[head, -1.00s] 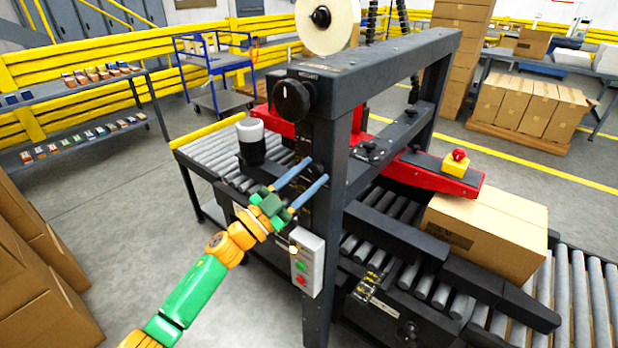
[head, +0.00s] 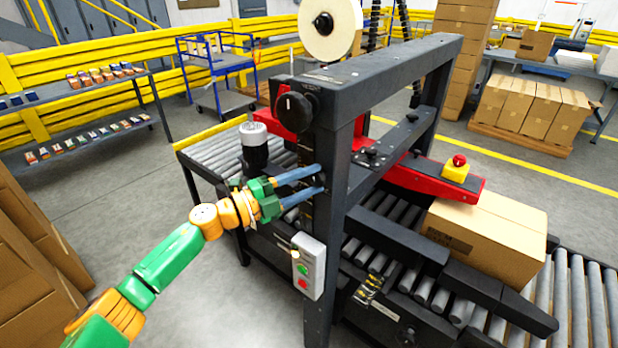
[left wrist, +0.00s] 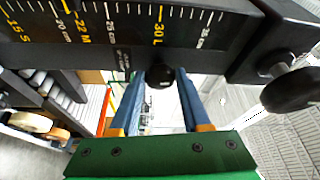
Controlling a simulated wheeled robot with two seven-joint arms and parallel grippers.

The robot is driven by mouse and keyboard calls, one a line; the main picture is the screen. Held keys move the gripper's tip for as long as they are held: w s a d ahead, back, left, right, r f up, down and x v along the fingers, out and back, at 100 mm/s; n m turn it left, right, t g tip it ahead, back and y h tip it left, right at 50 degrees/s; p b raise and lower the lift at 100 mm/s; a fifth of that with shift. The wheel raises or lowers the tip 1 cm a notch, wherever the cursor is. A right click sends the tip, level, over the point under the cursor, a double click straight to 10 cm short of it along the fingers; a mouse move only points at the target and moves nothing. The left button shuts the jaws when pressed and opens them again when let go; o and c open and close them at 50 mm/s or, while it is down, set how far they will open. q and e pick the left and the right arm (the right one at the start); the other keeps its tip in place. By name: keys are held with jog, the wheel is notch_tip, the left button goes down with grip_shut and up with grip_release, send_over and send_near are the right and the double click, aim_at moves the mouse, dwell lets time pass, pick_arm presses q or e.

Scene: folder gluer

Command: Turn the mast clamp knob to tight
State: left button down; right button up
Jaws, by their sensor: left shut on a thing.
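A large round black knob (head: 293,107), apparently the mast clamp knob, is on the upper left side of the dark machine mast (head: 336,150). It also shows at the right of the left wrist view (left wrist: 292,90). My left gripper (head: 320,180) is below it, with two blue fingers against the mast. In the left wrist view the fingers are shut on a small black ball knob (left wrist: 160,76) beside a scale (left wrist: 130,25) marked S, M and L. The large knob's setting is not readable. My right gripper is not in view.
A black and white cylinder (head: 254,147) stands just left of the mast, close to my left gripper. A grey switch box (head: 308,266) is below the fingers. A carton (head: 488,235) lies on the rollers at right.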

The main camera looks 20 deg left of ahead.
pick_arm(q)
jog(key=shift+r+m+g+y+p, duration=0.1)
jog(key=shift+m+g+y+p, duration=0.25)
jog(key=shift+m, duration=0.45)
jog(key=shift+c, duration=1.9)
grip_release()
jog(key=shift+s+a, duration=0.1)
jog(key=shift+a, duration=0.05)
jog(key=b+v, duration=0.3)
jog(key=v, duration=0.3)
jog(key=shift+s+a, duration=0.25)
